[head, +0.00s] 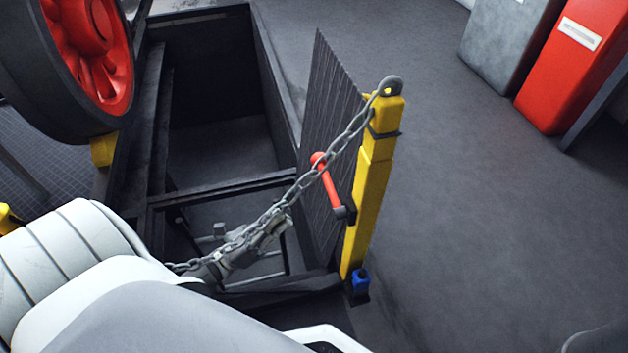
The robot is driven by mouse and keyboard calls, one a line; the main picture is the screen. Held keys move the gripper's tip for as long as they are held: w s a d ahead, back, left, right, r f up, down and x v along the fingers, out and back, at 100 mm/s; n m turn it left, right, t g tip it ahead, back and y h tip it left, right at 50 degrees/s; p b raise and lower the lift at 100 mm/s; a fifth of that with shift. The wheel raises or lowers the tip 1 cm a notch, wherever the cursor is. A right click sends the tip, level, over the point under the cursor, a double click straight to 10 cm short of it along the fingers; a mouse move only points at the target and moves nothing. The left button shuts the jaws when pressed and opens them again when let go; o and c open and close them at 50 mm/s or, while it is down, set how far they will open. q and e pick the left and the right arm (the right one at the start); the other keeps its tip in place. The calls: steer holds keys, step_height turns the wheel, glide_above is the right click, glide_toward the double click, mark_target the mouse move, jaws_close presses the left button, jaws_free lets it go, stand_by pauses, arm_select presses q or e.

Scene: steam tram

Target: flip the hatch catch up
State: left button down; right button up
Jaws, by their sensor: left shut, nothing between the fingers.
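A red lever with a round knob (327,180), which looks like the hatch catch, is fixed by a dark pivot to the yellow post (372,185). Its knob end points up and to the left, and the chain passes close to it in the picture. The dark ribbed hatch panel (325,110) stands upright beside the post. My left gripper (280,222) is shut and empty, below and to the left of the lever and apart from it. The chain crosses in front of part of it. My right gripper is not in view.
A grey chain (300,190) hangs from the post's top eye down to the left. The open floor pit (220,150) has dark frame bars. A red wheel (92,45) is at upper left. A blue fitting (360,281) sits at the post's foot. Floor on the right is clear.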

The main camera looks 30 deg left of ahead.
arm_select(q)
steer(key=s+a+r+b+x, duration=0.1)
steer(key=r+b+x, duration=0.1)
steer(key=x, duration=1)
steer(key=shift+w+r, duration=0.35)
steer(key=shift+r, duration=0.05)
steer(key=shift+r, duration=0.1)
